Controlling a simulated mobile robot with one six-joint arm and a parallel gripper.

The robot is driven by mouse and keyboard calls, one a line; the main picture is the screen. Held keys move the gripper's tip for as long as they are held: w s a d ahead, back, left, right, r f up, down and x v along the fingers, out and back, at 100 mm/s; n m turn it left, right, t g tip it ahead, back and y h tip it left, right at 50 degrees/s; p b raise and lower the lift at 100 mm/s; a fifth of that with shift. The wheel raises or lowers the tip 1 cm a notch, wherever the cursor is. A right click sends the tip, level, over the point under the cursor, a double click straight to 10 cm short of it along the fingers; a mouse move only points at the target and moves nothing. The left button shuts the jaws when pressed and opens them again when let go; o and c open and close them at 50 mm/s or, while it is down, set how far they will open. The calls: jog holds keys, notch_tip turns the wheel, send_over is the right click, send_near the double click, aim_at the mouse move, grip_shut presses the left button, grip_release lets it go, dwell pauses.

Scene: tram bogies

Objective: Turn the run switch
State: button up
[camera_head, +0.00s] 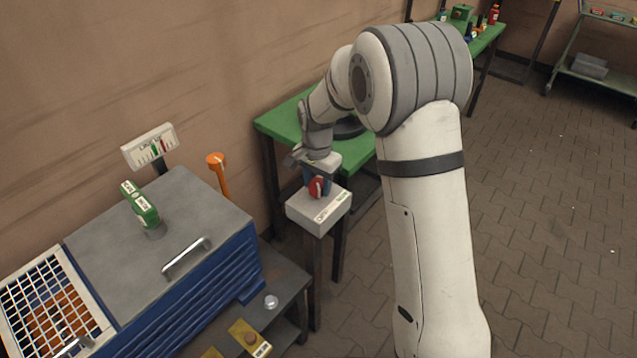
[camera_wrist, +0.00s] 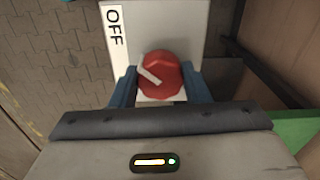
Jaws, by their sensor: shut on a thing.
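The run switch is a red round knob (camera_head: 316,186) with a pale pointer mark, on a light grey box (camera_head: 318,212) on a post. In the wrist view the red knob (camera_wrist: 161,75) sits between the two blue fingers of my gripper (camera_wrist: 160,88), which is shut on it. The pointer mark lies slanted, its upper end toward the OFF label (camera_wrist: 114,28) on the left side of the box. In the head view my gripper (camera_head: 318,178) reaches down to the knob from behind, its fingers partly hidden. The rest of the box label is not readable.
A green table (camera_head: 280,122) is behind the post. The paved floor at right is clear.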

aim_at(317, 183)
jog(key=o, duration=1)
jog(key=shift+r+b, duration=0.3)
jog(key=shift+r, duration=3.65)
